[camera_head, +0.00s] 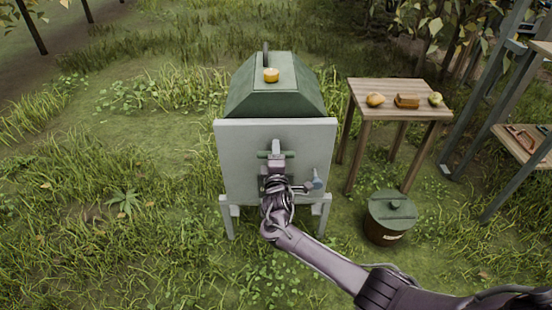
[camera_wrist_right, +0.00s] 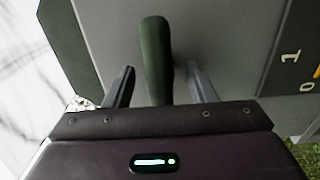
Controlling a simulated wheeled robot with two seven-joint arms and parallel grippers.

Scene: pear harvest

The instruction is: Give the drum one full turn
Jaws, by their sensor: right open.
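The drum unit is a dark green, slope-sided housing (camera_head: 265,100) with a pale grey front panel (camera_head: 240,150), standing on grey legs. A green handle (camera_head: 264,154) sticks out from the middle of the panel. My right gripper (camera_head: 276,165) is at this handle and partly hides it. In the right wrist view the green handle (camera_wrist_right: 156,60) stands between the two spread fingers of my right gripper (camera_wrist_right: 161,85), with a gap visible on each side. The inside of the drum is hidden. My left gripper is not in view.
A blue-grey knob (camera_head: 316,183) sits right of my gripper on the panel. A wooden table (camera_head: 385,84) with fruit and a brown block stands right. A lidded brown bucket (camera_head: 388,235) is on the grass below it. Open grass lies left.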

